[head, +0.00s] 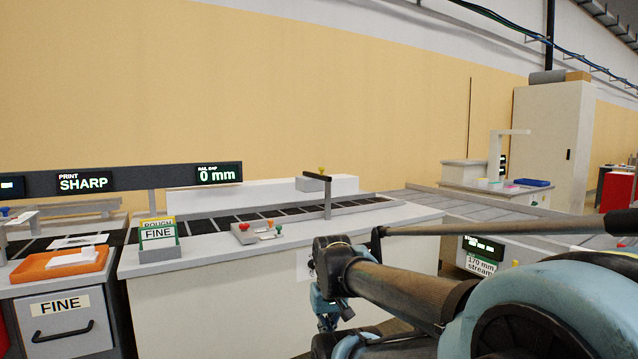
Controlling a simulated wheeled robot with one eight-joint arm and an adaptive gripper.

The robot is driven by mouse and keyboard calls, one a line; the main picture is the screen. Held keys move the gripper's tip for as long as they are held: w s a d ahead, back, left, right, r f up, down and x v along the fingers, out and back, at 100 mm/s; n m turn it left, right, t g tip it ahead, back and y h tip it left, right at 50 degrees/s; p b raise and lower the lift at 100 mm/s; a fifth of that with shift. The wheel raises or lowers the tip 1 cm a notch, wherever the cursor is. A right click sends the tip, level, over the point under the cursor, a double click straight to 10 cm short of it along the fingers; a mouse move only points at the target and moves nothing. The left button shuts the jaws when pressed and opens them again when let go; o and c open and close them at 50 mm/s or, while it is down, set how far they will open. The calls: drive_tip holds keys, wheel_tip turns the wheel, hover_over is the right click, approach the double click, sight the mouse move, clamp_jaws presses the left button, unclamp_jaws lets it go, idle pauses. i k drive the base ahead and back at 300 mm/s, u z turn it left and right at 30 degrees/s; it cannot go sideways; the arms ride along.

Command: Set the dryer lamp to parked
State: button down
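No thing in the head view is labelled as the dryer lamp. My gripper (328,318) is low in the middle, in front of the white counter, partly hidden by my arm. It is apart from both posts. Its fingers are too small and covered to read.
A conveyor (200,226) runs behind the white counter (220,290). On the counter are a FINE card holder (158,245) and a box with red and green buttons (255,232). An orange tray (40,268) lies at left. Displays read SHARP (84,182) and 0 mm (217,174).

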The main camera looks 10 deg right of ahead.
sight(310, 181)
drive_tip(key=z, duration=0.05)
drive_tip(key=i, duration=1)
